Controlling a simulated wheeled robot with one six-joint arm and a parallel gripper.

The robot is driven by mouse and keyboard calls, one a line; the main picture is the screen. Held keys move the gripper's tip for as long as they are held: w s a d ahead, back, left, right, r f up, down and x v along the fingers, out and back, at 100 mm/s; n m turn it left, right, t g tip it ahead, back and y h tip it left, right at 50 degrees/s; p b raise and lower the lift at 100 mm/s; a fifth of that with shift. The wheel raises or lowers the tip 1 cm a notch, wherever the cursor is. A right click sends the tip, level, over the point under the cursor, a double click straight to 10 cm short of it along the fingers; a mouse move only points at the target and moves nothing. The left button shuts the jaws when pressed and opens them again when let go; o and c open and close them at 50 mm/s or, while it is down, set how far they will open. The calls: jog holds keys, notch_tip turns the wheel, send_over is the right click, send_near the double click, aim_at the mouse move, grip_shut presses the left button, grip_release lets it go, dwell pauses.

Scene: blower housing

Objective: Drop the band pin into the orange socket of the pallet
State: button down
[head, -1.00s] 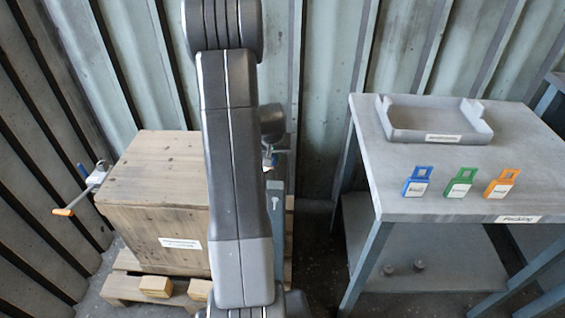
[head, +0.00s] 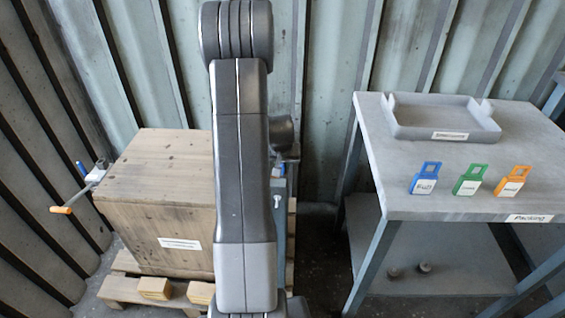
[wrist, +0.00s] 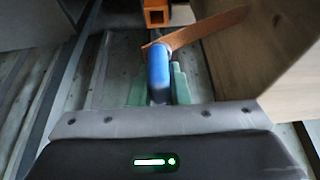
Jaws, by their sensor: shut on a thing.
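In the wrist view my gripper (wrist: 158,88) has green fingers on either side of a blue pin (wrist: 158,70) and is shut on it. A brown-orange band (wrist: 205,28) runs from the pin's far end up to the right. An orange socket (wrist: 156,14) with a square opening shows at the top edge, beyond the pin and apart from it in the picture.
The wooden crate (head: 150,170) stands on the pallet, with a crank (head: 75,198) on its left side; a wooden face (wrist: 262,45) is close on the right in the wrist view. A grey table (head: 400,180) at right holds a tray (head: 445,122) and blue, green and orange tags.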

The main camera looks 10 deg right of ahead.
aim_at(282, 177)
jog(key=shift+f+b, duration=2.05)
jog(key=shift+f, duration=0.9)
jog(key=shift+f, duration=0.1)
jog(key=c, duration=1.3)
grip_release()
jog(key=p+v, duration=0.1)
jog(key=v, duration=0.6)
jog(key=shift+s+a+r+p, duration=0.1)
jog(key=shift+r+p, duration=0.1)
jog(key=shift+p, duration=0.15)
